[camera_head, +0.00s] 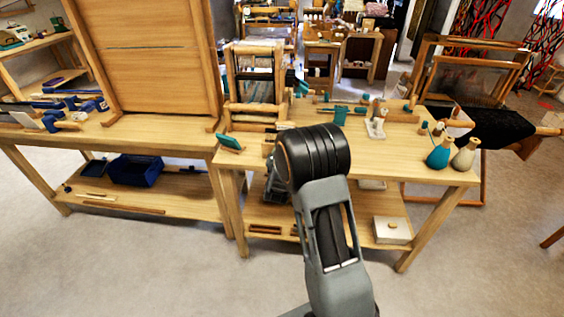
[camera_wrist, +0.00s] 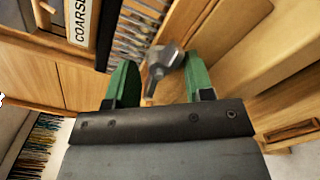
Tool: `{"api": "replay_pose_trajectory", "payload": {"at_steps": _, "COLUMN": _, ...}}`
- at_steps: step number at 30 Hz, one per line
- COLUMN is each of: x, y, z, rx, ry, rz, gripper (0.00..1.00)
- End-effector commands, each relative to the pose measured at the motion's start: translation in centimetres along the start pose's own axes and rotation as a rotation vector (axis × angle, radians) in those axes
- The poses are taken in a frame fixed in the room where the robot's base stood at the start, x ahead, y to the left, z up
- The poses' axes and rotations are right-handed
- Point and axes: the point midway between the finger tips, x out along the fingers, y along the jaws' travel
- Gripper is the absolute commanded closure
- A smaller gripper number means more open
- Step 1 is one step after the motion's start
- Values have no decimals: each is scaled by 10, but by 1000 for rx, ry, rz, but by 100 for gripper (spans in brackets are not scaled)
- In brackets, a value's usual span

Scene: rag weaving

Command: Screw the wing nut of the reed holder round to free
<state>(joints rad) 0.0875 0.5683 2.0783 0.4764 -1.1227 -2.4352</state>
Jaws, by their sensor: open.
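The grey metal wing nut (camera_wrist: 163,58) is in the upper middle of the wrist view. Its wide head is at the upper right and a narrower part runs down left. My gripper (camera_wrist: 158,72) is open, with one green finger on each side of the wing nut; whether either touches it I cannot tell. Metal slats (camera_wrist: 130,35) in a wooden frame, seemingly the reed in its holder, lie just behind the nut. In the head view my arm hides the gripper, and I cannot make out the wing nut there.

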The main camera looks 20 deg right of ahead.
Motion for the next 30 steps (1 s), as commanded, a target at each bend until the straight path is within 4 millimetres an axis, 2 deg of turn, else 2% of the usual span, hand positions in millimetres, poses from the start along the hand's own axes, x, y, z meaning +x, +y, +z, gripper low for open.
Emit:
{"api": "replay_pose_trajectory", "payload": {"at_steps": 5, "x": -26, "y": 0, "z": 0, "rx": -1, "ry": 2, "rz": 0, "gripper": 52}}
{"api": "replay_pose_trajectory", "payload": {"at_steps": 12, "x": -77, "y": 1, "z": 0, "rx": -1, "ry": 4, "rz": 1, "gripper": 52}}
{"api": "replay_pose_trajectory", "payload": {"at_steps": 18, "x": -110, "y": 0, "z": 0, "rx": -3, "ry": 4, "rz": 1, "gripper": 52}}
{"api": "replay_pose_trajectory", "payload": {"at_steps": 24, "x": -129, "y": 0, "z": -1, "rx": -2, "ry": 3, "rz": 0, "gripper": 52}}
{"api": "replay_pose_trajectory", "payload": {"at_steps": 30, "x": -134, "y": 0, "z": 0, "rx": -2, "ry": 1, "rz": 0, "gripper": 52}}
